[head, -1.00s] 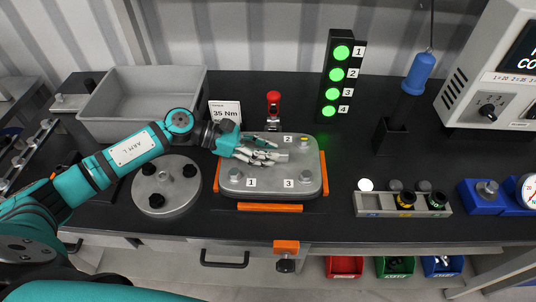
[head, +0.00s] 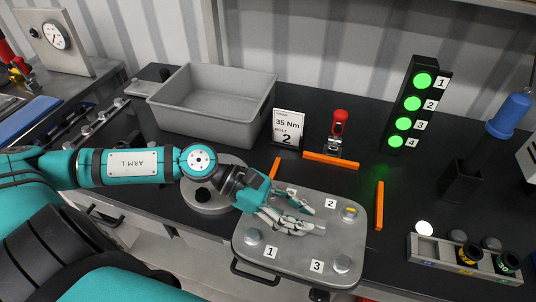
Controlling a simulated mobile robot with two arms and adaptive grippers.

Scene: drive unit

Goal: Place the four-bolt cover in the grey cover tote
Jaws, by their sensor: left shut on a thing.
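The four-bolt cover (head: 300,246) is a grey rounded plate with bolts near its corners and labels such as 1, 2 and 3. My left gripper (head: 298,218) is shut on it from above, near its middle. The hand hides part of the top, including one corner. The cover is out of its orange guides and overhangs the bench's front edge, seemingly raised; its exact height is unclear. The grey cover tote (head: 198,126) stands at the back left of the bench, open and apparently empty. My right gripper is not in view.
A round grey part (head: 204,208) with black knobs lies under my left arm, before the tote. A 35 Nm sign (head: 288,126) and red-topped clamp (head: 338,128) stand right of the tote. Orange guides (head: 331,161) remain on the bench. A green-lit tower (head: 413,105) stands behind.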

